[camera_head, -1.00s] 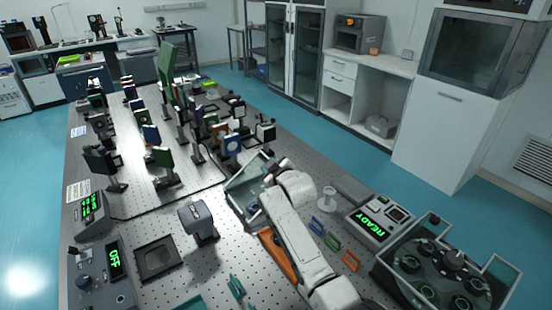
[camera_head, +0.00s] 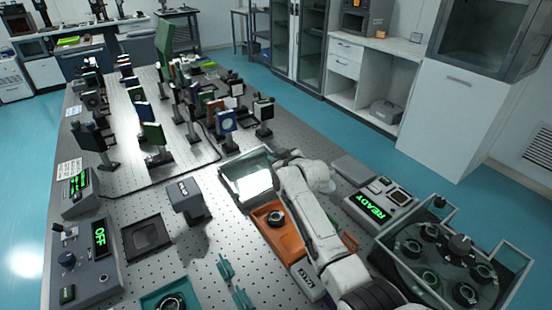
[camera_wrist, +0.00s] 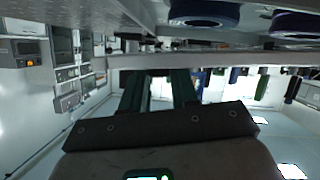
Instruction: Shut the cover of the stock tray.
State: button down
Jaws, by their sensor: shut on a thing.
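The stock tray (camera_head: 262,215) is an orange tray on the optical table, with a dark ring-shaped part in it. Its clear, pale-framed cover (camera_head: 232,190) stands raised at the tray's far end, with a bright reflection on the pane. My gripper (camera_head: 284,155) is at the cover's far right edge, and my arm hides the tray's right side. In the wrist view my gripper's two dark green fingers (camera_wrist: 160,78) reach to a pale bar, apparently the cover's edge (camera_wrist: 225,59), and are shut on it. The fingertips are partly hidden.
A grey device (camera_head: 188,200) and a dark square holder (camera_head: 147,238) stand left of the tray. Optic mounts (camera_head: 226,123) crowd the table behind the cover. A READY panel (camera_head: 380,202) and a glass-walled carousel (camera_head: 445,262) are at right. Bare table lies left of the tray.

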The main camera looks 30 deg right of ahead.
jog(key=shift+d, duration=0.1)
jog(key=c, duration=0.9)
grip_release()
jog(key=shift+o, duration=0.2)
jog(key=shift+s, duration=0.1)
jog(key=v, duration=1)
jog(key=shift+s+r, duration=0.2)
jog(key=shift+s, duration=0.1)
